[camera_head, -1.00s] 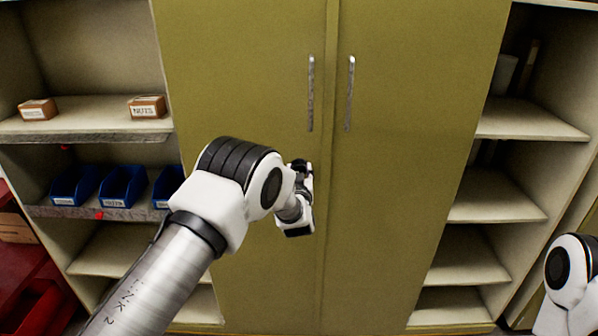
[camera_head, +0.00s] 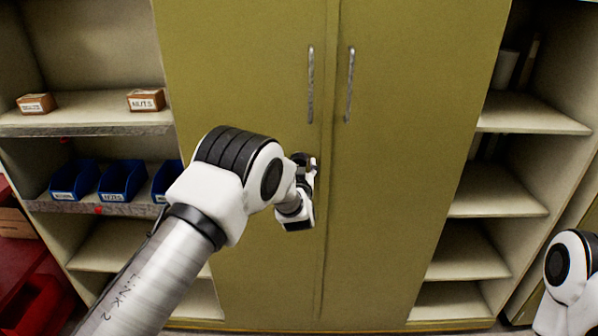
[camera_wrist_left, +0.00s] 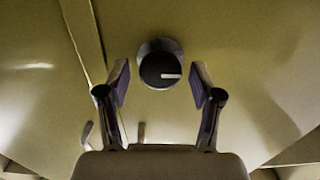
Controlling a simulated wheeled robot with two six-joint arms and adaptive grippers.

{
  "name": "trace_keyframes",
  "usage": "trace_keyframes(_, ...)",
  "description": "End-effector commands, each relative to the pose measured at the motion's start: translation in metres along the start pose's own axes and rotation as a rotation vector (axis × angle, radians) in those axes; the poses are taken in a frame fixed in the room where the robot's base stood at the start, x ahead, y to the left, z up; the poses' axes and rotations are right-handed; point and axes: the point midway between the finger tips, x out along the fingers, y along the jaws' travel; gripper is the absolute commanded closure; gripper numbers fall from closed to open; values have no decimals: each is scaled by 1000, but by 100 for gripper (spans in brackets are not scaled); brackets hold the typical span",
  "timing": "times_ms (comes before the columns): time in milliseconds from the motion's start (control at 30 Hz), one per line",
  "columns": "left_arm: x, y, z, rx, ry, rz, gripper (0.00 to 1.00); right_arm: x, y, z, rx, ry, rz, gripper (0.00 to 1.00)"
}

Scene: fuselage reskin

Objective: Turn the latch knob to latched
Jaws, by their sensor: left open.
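The latch knob (camera_wrist_left: 160,66) is round and black with a white pointer mark, on the olive cabinet door in the left wrist view. The mark points to the right in that view. My left gripper (camera_wrist_left: 160,76) is open, with one finger on each side of the knob and a gap showing on both sides. In the head view my left gripper (camera_head: 304,162) is at the left door, below the handles, and hides the knob. My right arm shows only in part at the lower right, and its gripper is out of view.
The olive cabinet (camera_head: 420,150) has two closed doors with a vertical left handle (camera_head: 311,84) and right handle (camera_head: 350,84). Open shelves flank it. Blue bins (camera_head: 122,181) and small labelled boxes (camera_head: 146,100) are on the left shelves.

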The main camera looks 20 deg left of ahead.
Motion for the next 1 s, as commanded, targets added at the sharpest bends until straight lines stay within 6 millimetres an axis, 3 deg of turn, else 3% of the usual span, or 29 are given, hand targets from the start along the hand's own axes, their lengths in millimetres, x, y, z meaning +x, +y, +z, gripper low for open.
trace_keyframes(167, -32, 1, -1, 4, -1, 3, 35, 0, 0, 0, 0, 0, 0, 100)
trace_keyframes(400, -93, 1, 0, 5, 0, 3, 35, 0, 0, 0, 0, 0, 0, 100)
trace_keyframes(500, -108, 1, 0, 3, 0, 2, 35, 0, 0, 0, 0, 0, 0, 100)
trace_keyframes(867, -116, 0, 0, 0, 0, 0, 35, 0, 0, 0, 0, 0, 0, 100)
trace_keyframes(967, -118, -4, 16, 3, -25, -6, 35, 0, 0, 0, 0, 0, 0, 100)
trace_keyframes(1000, -119, -11, 31, 3, -50, -18, 35, 0, 0, 0, 0, 0, 0, 100)
